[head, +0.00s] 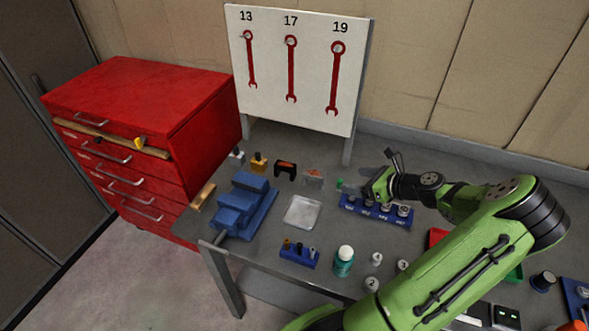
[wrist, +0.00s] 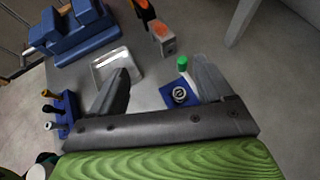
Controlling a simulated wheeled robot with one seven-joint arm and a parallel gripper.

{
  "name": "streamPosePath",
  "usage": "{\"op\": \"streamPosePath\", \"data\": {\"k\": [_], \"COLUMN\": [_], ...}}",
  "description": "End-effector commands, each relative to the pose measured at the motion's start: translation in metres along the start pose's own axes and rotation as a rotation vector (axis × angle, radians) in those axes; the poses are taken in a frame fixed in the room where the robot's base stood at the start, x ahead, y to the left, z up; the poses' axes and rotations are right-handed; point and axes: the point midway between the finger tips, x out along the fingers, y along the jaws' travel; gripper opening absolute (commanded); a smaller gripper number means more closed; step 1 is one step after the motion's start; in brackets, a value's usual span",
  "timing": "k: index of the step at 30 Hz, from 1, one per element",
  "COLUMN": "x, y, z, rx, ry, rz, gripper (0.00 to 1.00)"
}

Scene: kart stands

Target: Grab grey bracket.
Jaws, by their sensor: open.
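The grey bracket (head: 313,178) stands on the table near the foot of the wrench board, with an orange patch on it. In the wrist view the grey bracket (wrist: 166,46) is at the top middle, beyond my fingertips and roughly between their lines. My gripper (head: 374,178) is open and empty, to the right of the bracket in the head view. No finger touches the bracket.
A black bracket (head: 286,168) stands just left of the grey one. A metal tray (head: 302,212), a blue vise (head: 243,205), a green-capped item (wrist: 183,64) and a blue socket holder (head: 377,214) are close by. The wrench board (head: 297,65) stands behind.

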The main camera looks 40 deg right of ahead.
Motion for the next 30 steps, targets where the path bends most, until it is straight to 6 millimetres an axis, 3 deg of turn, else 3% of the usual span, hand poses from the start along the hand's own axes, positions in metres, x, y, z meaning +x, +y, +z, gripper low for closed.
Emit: {"op": "streamPosePath", "data": {"k": [5,15,20,27,30], "x": [0.007,0.089,0.107,0.15,0.155], "y": [-0.004,-0.004,-0.004,-0.005,-0.006], "z": [-0.002,-0.001,0.0,0.001,0.002], "rx": [0.026,0.024,0.024,0.023,0.023], "ry": [-0.017,-0.016,-0.015,-0.014,-0.014], "rz": [-0.011,-0.008,-0.01,-0.009,-0.012], "gripper": [0.8,0.8,0.8,0.8,0.8]}}
